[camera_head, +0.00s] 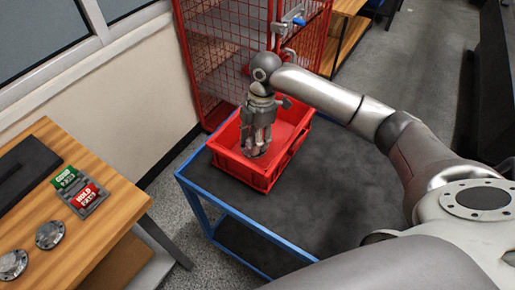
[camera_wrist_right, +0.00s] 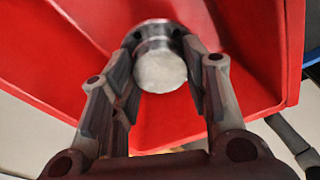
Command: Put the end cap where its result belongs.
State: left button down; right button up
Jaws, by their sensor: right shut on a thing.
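My right gripper (camera_head: 257,147) points down inside the red bin (camera_head: 229,165). In the right wrist view, my right gripper (camera_wrist_right: 160,85) is shut on the end cap (camera_wrist_right: 160,72), a grey metal part with a round face and a wider flange. The red bin wall (camera_wrist_right: 245,50) surrounds it there. In the head view the fingers mostly hide the cap. I cannot tell whether the cap touches the bin floor. My left gripper is not in view.
The bin stands on a dark, blue-framed cart (camera_head: 322,190). A red mesh cage (camera_head: 225,50) is behind it. The cart top right of the bin is clear.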

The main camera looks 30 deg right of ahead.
notch_tip(320, 180, down, 2)
jog(key=shift+f, duration=0.2)
notch_tip(320, 180, down, 3)
jog(key=shift+f+p, duration=0.1)
jog(key=shift+p, duration=0.25)
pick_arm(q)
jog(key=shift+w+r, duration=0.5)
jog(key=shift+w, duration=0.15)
pick_arm(e)
jog(key=shift+f, duration=0.15)
jog(key=o, duration=1.2)
jog(key=shift+c, duration=0.2)
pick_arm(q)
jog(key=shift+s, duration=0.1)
pick_arm(e)
jog(key=r, duration=0.4)
jog(key=d+r+b, duration=0.1)
jog(key=r, duration=0.7)
jog(key=shift+w+d, duration=0.1)
jog(key=shift+d, duration=0.25)
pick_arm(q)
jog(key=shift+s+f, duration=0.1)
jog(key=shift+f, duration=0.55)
